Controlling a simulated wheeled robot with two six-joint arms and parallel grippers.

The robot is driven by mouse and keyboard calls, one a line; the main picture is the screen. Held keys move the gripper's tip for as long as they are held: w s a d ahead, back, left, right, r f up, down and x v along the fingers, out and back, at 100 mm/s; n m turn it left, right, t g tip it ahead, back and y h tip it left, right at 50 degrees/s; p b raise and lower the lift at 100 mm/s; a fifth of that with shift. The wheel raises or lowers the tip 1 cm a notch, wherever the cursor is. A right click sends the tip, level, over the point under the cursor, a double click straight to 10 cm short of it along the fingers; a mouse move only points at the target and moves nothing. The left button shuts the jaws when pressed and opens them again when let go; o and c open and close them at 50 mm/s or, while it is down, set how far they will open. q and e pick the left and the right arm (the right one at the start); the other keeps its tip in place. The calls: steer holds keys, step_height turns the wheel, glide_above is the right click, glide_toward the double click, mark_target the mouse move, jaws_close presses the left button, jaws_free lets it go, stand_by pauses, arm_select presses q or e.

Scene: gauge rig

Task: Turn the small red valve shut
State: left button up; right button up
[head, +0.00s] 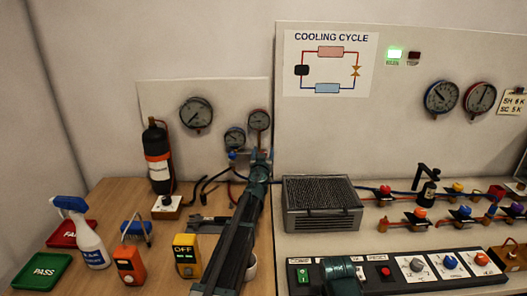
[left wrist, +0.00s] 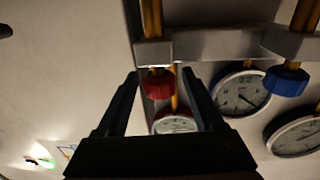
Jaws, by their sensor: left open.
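A small red valve knob (left wrist: 158,84) sits on the gauge manifold (left wrist: 210,47) in the left wrist view. My left gripper (left wrist: 160,74) is open, with one finger on each side of the red knob. I cannot tell whether the fingers touch it. A blue knob (left wrist: 287,82) is on the same manifold, to the right. In the head view my left gripper (head: 262,156) is up at the manifold below the small gauges and hides the red knob; the blue knob (head: 232,155) shows to its left.
Hoses (head: 205,188) hang left of my left arm. A grey finned box (head: 320,205) stands right of it. Another red knob (head: 385,189) is on the bench pipes. A yellow meter (head: 187,255), orange device (head: 128,264) and spray bottle (head: 85,235) stand at left.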

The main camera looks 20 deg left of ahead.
arm_select(q)
steer(key=shift+w+a, duration=0.2)
steer(key=shift+w, duration=0.7)
jaws_close()
steer(key=shift+d+m+h, duration=0.15)
steer(key=shift+m+h, duration=0.95)
steer(key=shift+h, duration=0.6)
steer(key=shift+d+m+h, duration=0.2)
steer(key=shift+m+h, duration=0.4)
steer(key=shift+h, duration=0.35)
steer(key=shift+d+m+h, duration=0.2)
steer(key=shift+m+h, duration=0.4)
steer(key=shift+h, duration=0.35)
